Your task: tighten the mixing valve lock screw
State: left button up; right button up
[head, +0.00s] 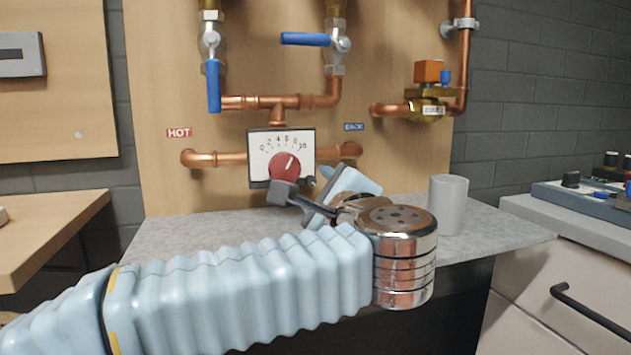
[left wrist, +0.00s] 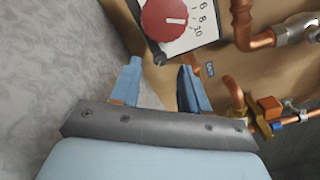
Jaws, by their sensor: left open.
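The mixing valve is a white scale plate (head: 264,154) with a red dial (head: 284,167), mounted on copper pipes. In the left wrist view the red dial (left wrist: 168,17) and the scale plate (left wrist: 205,25) are at the top. A small dark lock screw (head: 309,181) sits at the plate's lower right corner; in the left wrist view it (left wrist: 156,54) appears between my fingertips. My left gripper (head: 312,190) is open just below and in front of the valve, partly hiding the screw's surroundings. The left wrist view shows its two blue fingers (left wrist: 161,68) apart with nothing held. My right gripper is not in view.
A grey cup (head: 448,204) stands on the grey counter (head: 510,232) right of my wrist. Copper pipes and blue-handled valves (head: 213,87) are above the mixing valve, with a brass valve (head: 426,105) at right. The counter's left part is clear.

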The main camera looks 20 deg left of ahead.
aim_at(311, 181)
pick_arm(q)
jog(key=shift+x, duration=1.35)
grip_shut()
jog(key=shift+f+m+b, duration=0.25)
jog(key=shift+m+b, duration=0.55)
jog(key=shift+m, duration=0.6)
jog(key=shift+r+m+b, duration=0.2)
jog(key=shift+m+b, duration=0.2)
jog(key=shift+m, duration=0.3)
grip_release()
